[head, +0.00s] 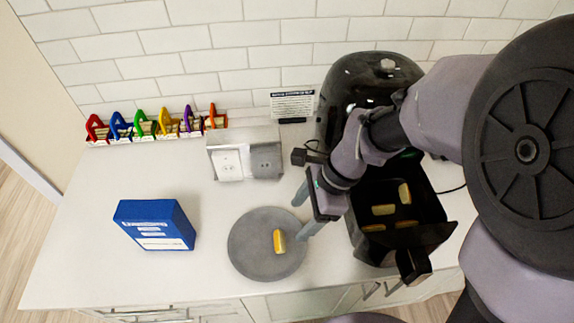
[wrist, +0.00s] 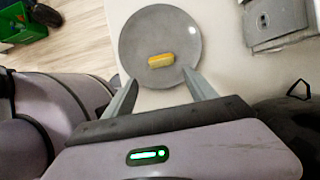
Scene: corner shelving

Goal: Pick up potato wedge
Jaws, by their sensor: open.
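A yellow potato wedge (head: 279,241) lies on a round grey plate (head: 247,263) on the white counter. In the wrist view the wedge (wrist: 161,60) lies on the plate (wrist: 150,28), beyond my fingertips. My gripper (head: 300,218) is open and empty, above the plate's right edge; in the wrist view its two fingers (wrist: 160,82) are spread on either side, short of the wedge. Several more wedges (head: 384,210) lie in the open black air fryer drawer (head: 362,250) to the right.
A black air fryer (head: 365,85) stands behind the drawer, partly hidden by my arm. A blue box (head: 155,225) stands left of the plate. A grey-white holder (head: 230,140), a sign (head: 292,104) and several coloured clips (head: 160,125) are along the back. The front left counter is clear.

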